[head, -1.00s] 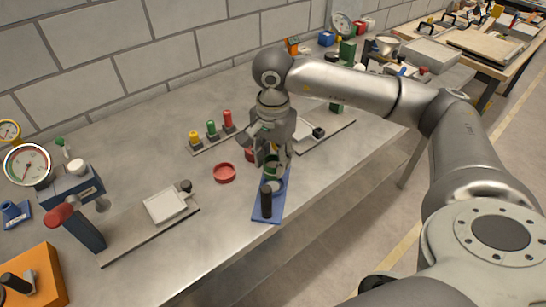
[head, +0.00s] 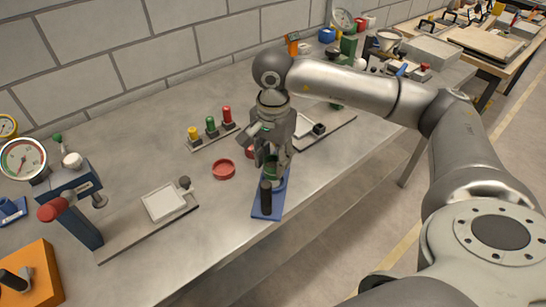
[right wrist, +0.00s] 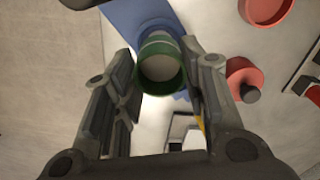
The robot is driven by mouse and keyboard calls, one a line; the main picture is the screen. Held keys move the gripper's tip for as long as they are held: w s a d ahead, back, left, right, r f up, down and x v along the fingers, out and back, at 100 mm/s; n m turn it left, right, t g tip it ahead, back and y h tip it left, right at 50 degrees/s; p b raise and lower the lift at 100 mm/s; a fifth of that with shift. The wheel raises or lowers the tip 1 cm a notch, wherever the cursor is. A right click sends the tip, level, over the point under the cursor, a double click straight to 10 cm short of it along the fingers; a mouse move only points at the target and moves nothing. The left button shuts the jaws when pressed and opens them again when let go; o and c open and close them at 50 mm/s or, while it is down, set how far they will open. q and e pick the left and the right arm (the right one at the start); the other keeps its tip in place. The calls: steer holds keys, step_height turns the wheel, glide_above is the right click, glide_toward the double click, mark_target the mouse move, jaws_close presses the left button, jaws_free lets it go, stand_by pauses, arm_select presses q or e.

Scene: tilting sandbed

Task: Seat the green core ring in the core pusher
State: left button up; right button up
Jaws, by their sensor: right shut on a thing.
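The green core ring (head: 271,171) is in my right gripper, low over the blue core pusher (head: 267,211) near the table's front edge. My right gripper (head: 271,160) is shut on the ring, pointing down. In the right wrist view the ring (right wrist: 160,86) sits between the fingers (right wrist: 160,75), with the pusher's pale round post (right wrist: 158,35) just behind and under it. The two look nearly lined up; I cannot tell if the ring is around the post. The pusher's black knob (head: 265,193) stands in front. My left gripper is out of view.
A red dish (head: 223,169) lies left of the pusher. Yellow, green and red pegs (head: 211,126) stand behind it. A press with a gauge (head: 22,160) and a pale tray (head: 164,202) are at left.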

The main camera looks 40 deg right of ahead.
steer(key=shift+f+b, duration=1.8)
steer(key=shift+f, duration=0.15)
stand_by(0.7)
steer(key=o, duration=1.1)
step_height(320, 180, up, 12)
stand_by(0.5)
